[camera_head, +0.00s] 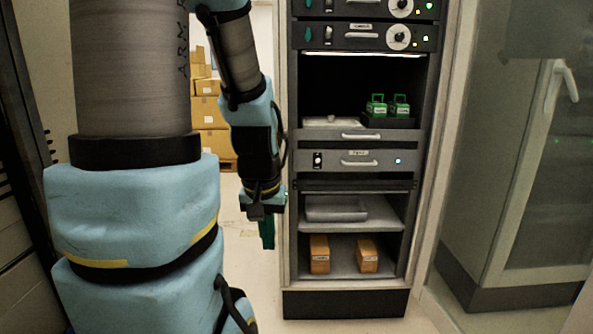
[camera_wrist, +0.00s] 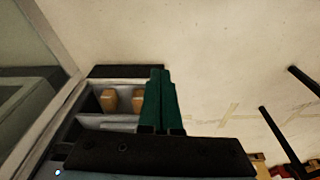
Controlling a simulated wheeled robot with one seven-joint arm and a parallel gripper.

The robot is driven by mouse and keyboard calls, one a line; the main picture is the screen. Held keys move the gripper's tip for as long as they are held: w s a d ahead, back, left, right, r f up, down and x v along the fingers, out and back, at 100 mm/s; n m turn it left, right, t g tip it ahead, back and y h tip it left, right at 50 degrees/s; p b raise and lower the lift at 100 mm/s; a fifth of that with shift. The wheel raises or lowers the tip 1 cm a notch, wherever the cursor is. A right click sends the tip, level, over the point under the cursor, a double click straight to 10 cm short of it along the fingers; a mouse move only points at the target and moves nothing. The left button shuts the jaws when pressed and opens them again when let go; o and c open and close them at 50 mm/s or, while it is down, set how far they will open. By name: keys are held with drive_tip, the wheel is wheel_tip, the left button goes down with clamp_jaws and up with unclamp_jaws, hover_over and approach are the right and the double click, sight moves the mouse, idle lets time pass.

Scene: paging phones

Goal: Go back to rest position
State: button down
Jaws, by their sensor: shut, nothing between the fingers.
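My gripper (camera_head: 267,233) hangs pointing down just left of the rack (camera_head: 411,230) in the head view, with its green fingers together. In the wrist view the green fingers (camera_wrist: 160,95) lie side by side, shut, with nothing between them. They are in free air, with the floor beyond. In the wrist view the rack's lower shelf is to the left of the fingers.
Two orange boxes (camera_head: 320,254) (camera_head: 367,256) stand on the rack's bottom shelf, below a grey tray (camera_head: 336,208). Two green items (camera_head: 376,106) (camera_head: 400,106) sit higher up. Cardboard boxes (camera_head: 209,116) are stacked behind. A glass-doored cabinet (camera_head: 535,170) stands at right.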

wheel_tip(320, 180, up, 15)
drive_tip(key=s+a+p, duration=0.1)
drive_tip(key=p, duration=1.4)
drive_tip(key=shift+s+r+p, duration=0.15)
drive_tip(key=shift+s+p, duration=0.1)
drive_tip(key=shift+p, duration=0.15)
